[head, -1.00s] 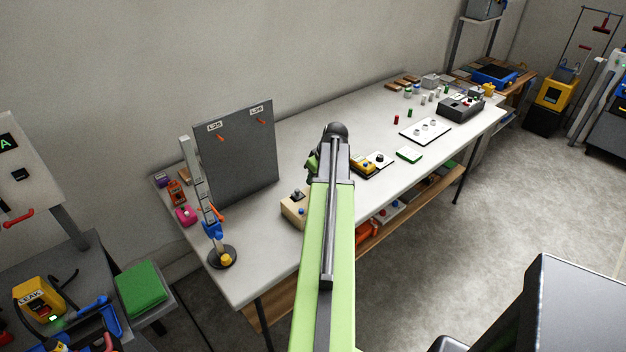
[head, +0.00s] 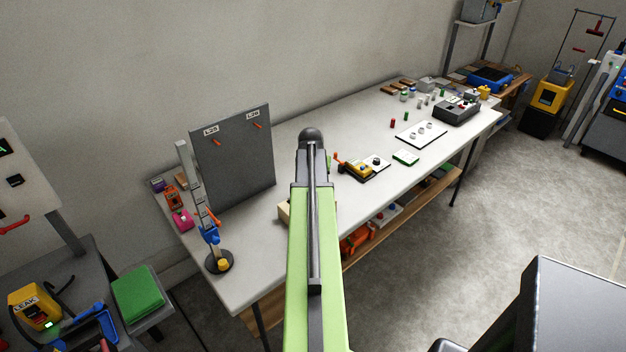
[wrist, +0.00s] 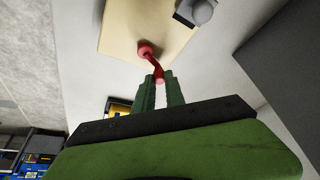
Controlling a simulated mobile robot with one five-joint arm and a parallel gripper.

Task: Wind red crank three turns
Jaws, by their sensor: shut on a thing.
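The red crank (wrist: 152,60) shows in the wrist view, with its round hub on the beige box (wrist: 120,28) and its arm running down to a handle between my fingertips. My gripper (wrist: 160,80) has its green fingers shut on the crank's handle end. A grey knob on a dark base (wrist: 201,12) is at the box's right edge. In the head view my arm hides the crank, the gripper and most of the beige box (head: 284,212), which stands near the white table's front edge.
A grey upright panel (head: 232,158) and a stand with a blue clamp (head: 210,235) are left of my arm on the white table (head: 262,268). A yellow device (head: 356,170), a green-edged block (head: 405,158) and a white plate with knobs (head: 410,138) lie to the right.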

